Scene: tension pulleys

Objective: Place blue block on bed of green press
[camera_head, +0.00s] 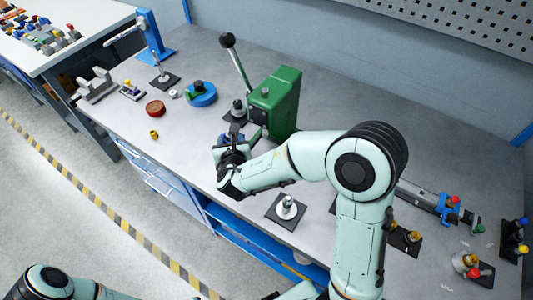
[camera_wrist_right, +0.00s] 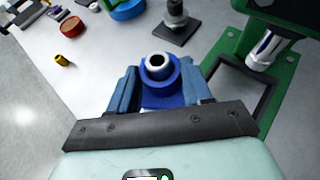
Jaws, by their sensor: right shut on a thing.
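The green press (camera_head: 277,102) stands on the grey bench with its long lever (camera_head: 240,62) raised. In the right wrist view its green base (camera_wrist_right: 284,92) frames a grey, dark-edged bed (camera_wrist_right: 240,88), below a metal ram (camera_wrist_right: 265,50). My right gripper (camera_wrist_right: 160,82) is shut on the blue block (camera_wrist_right: 163,99), which carries a pale ring with a dark hole on top. The block is beside the bed, left of it in the wrist view. In the head view my right gripper (camera_head: 230,158) mostly hides the block. My left gripper is out of view.
A fitting on a dark plate (camera_wrist_right: 176,22) stands near the press. A blue round part (camera_head: 201,94), red disc (camera_head: 156,108) and small yellow piece (camera_head: 154,134) lie left. Another fitting on a dark plate (camera_head: 287,208) stands in front. The bench between them is bare.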

